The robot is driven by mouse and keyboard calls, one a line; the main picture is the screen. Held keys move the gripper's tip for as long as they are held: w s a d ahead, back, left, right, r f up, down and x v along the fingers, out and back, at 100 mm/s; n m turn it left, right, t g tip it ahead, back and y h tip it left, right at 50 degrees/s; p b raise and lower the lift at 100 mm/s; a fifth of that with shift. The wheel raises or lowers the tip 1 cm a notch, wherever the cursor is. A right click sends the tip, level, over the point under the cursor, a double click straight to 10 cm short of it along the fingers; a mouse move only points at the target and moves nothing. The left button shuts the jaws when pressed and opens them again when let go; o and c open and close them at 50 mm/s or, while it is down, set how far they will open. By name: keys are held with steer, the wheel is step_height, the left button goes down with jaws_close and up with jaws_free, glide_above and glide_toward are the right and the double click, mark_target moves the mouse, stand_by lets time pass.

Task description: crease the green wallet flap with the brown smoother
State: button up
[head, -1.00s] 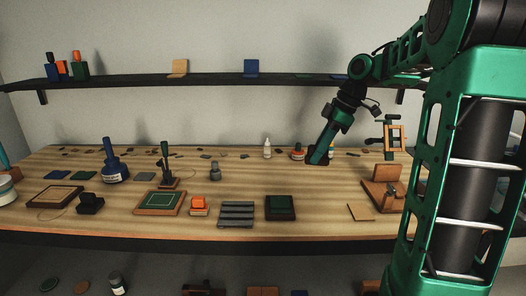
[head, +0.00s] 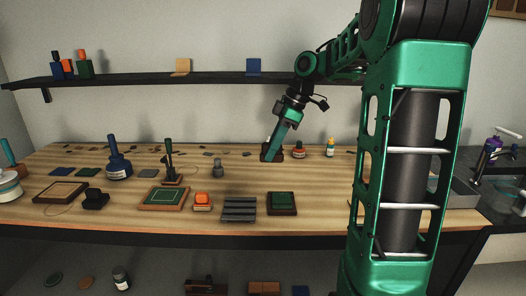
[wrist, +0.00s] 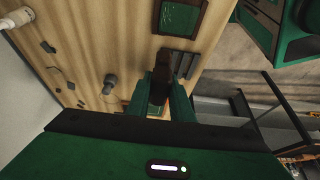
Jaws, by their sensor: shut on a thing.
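My gripper (head: 272,150) is above the table's back middle in the head view. In the wrist view its green fingers (wrist: 160,98) are shut on a dark brown piece (wrist: 161,78), which looks like the smoother. A green square in a dark brown frame (head: 282,201), likely the wallet, lies at the table's front, nearer than my gripper and slightly right. It also shows at the top of the wrist view (wrist: 181,16), apart from the held piece. I cannot make out its flap edge or fold. The smoother's lower end is partly hidden.
A grey ridged block (head: 239,209) lies left of the green square, then an orange-topped stamp (head: 202,200) and a green panel in a light wooden frame (head: 165,198). A grey knobbed weight (head: 218,167) stands left of my gripper. A sink (head: 500,185) is far right.

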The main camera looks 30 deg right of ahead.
steer(key=shift+f, duration=0.15)
steer(key=shift+f, duration=2.35)
